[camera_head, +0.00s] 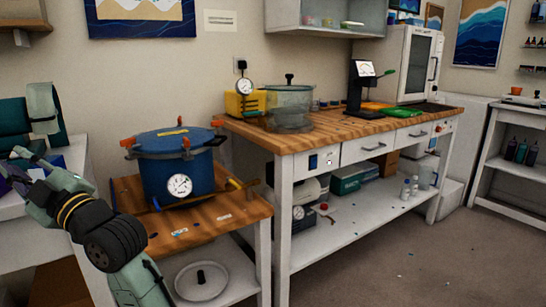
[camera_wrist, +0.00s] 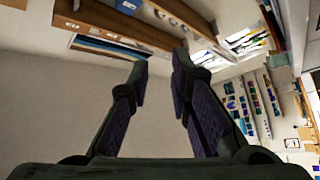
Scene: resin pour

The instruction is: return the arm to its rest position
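My gripper (camera_wrist: 160,62) shows in the wrist view with its two dark, purple-sided fingers apart and nothing between them. In the head view my arm rises from the bottom left, and the gripper end is at the left edge, over the white table there. Its fingertips are hard to make out in that view. Past the fingers, the wrist view shows a plain wall and shelves at a steep tilt.
A blue pressure pot (camera_head: 176,170) with orange clamps and a gauge stands on a low wooden-topped cart (camera_head: 215,222), close right of my arm. A wooden workbench (camera_head: 300,140) holds a glass chamber (camera_head: 289,103). Open floor (camera_head: 400,265) lies at the lower right.

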